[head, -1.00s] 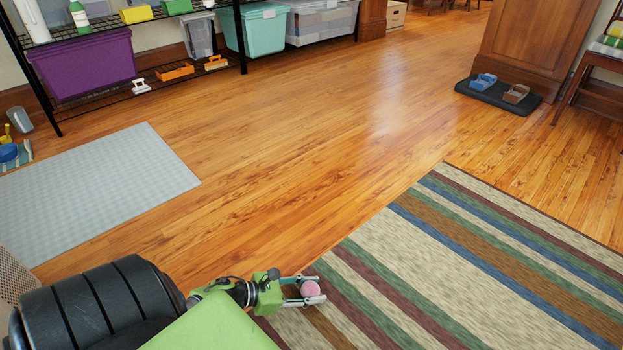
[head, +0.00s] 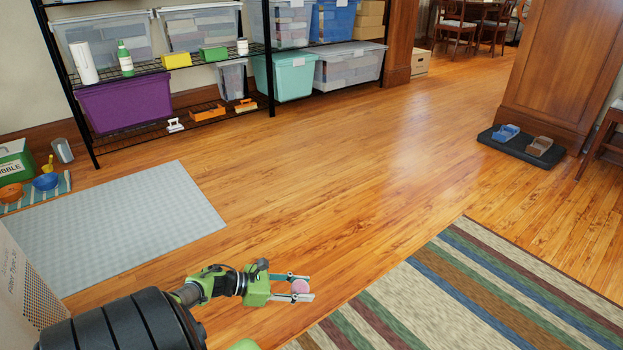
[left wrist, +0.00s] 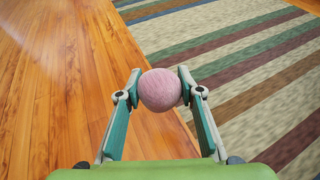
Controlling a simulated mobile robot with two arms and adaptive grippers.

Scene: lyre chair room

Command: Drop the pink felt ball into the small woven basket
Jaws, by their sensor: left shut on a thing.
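The pink felt ball (head: 300,286) is between the fingers of my left gripper (head: 298,288), low in the head view. In the left wrist view the ball (left wrist: 160,90) is pinched between the two fingertips of the gripper (left wrist: 160,84), held above the floor beside the striped rug. My left gripper is shut on it. The small woven basket does not show in either view. My right gripper is not in view.
A striped rug (head: 480,290) lies at right. A grey mat (head: 130,225) lies at left, near a cardboard box (head: 30,285). A shelf rack with bins, including a purple one (head: 125,103), stands at the back. A dark tray (head: 522,147) lies at right. The wooden floor between is clear.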

